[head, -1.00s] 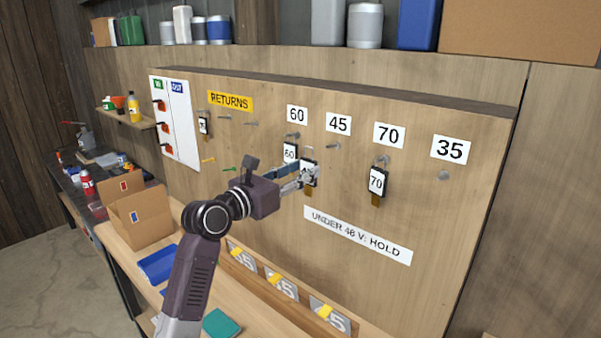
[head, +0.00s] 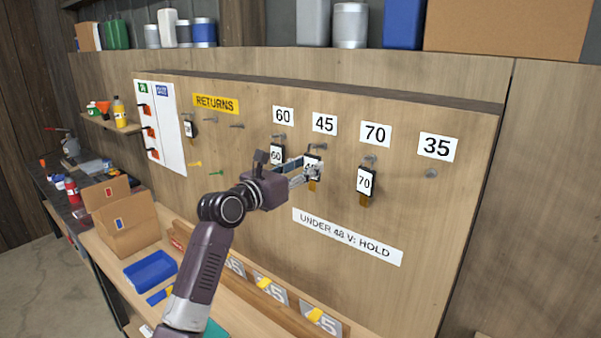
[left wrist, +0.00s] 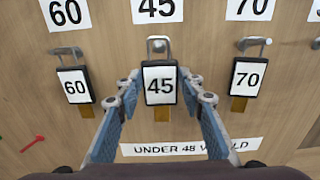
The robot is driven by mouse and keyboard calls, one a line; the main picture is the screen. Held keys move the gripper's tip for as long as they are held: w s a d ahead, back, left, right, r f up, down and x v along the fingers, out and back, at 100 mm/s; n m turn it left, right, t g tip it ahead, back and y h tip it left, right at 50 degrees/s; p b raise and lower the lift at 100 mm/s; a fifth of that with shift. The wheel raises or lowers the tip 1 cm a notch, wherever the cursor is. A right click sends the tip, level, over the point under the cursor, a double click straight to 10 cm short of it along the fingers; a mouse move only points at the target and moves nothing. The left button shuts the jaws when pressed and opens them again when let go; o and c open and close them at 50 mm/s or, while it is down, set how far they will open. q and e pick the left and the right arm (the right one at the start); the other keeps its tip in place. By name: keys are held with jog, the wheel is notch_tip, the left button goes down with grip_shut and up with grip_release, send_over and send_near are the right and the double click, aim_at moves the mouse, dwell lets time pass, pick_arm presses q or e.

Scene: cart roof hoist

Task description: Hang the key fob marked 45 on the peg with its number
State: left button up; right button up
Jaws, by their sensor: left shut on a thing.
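The black key fob with a white label marked 45 (left wrist: 159,84) is in my left gripper (left wrist: 160,95), which is shut on its sides. The fob is upright, its metal loop (left wrist: 158,41) at the top. It is in front of the board, just below the 45 sign (head: 324,124) and its peg (head: 317,147). The loop overlaps the peg in the left wrist view; I cannot tell whether it is around it. In the head view the gripper (head: 311,172) partly hides the fob. My right gripper is not in view.
The 60 fob (left wrist: 74,87) hangs close on the left and the 70 fob (left wrist: 245,79) on the right, on their pegs. The peg under the 35 sign (head: 431,173) is bare. A RETURNS row (head: 215,104) holds another fob (head: 190,127) at the left.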

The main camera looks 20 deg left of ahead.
pick_arm(q)
jog(key=shift+w+d+f+b, duration=0.1)
jog(key=shift+w+d+b, duration=0.05)
jog(key=shift+w+b, duration=0.3)
jog(key=shift+w+d+p, duration=0.1)
jog(key=shift+w+p, duration=0.2)
jog(key=shift+p, duration=0.15)
jog(key=shift+w+d+p, duration=0.1)
jog(key=shift+w+p, duration=0.25)
jog(key=shift+p, duration=0.3)
jog(key=shift+f, duration=0.15)
jog(key=o, duration=1.4)
